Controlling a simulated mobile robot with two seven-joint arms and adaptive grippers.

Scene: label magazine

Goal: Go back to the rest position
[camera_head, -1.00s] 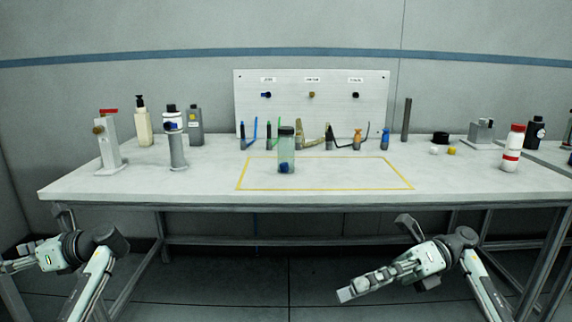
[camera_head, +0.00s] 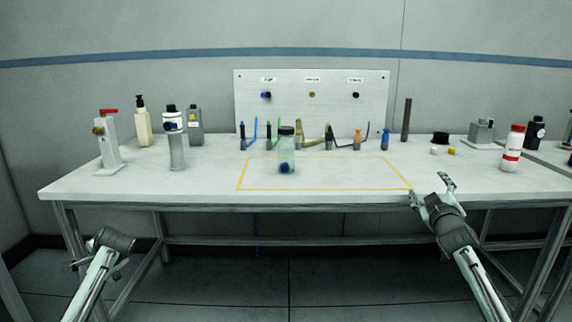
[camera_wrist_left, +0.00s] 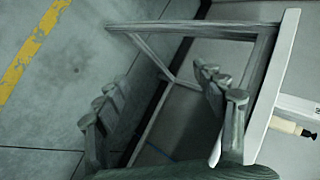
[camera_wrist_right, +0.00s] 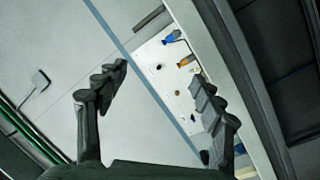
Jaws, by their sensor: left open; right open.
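My right gripper (camera_head: 430,188) is at the table's front edge, right of the yellow outline, with its fingers spread. In the right wrist view the right gripper (camera_wrist_right: 158,82) is open and empty between its fingers, with the table side beyond. My left arm (camera_head: 98,270) is low at the left, in front of the table; its fingers are not clear in the head view. In the left wrist view the left gripper (camera_wrist_left: 160,78) is open and empty, facing the floor and table frame. A clear jar (camera_head: 287,152) with a dark lid and blue content stands upright inside the yellow outline.
The white table (camera_head: 110,190) spans the view, its front edge near my right gripper. A board (camera_head: 290,82) with labels and pegs stands behind. Bottles and a red-topped stand (camera_head: 108,145) are at left; a red-capped white bottle (camera_head: 512,150) is at right. The floor in front is clear.

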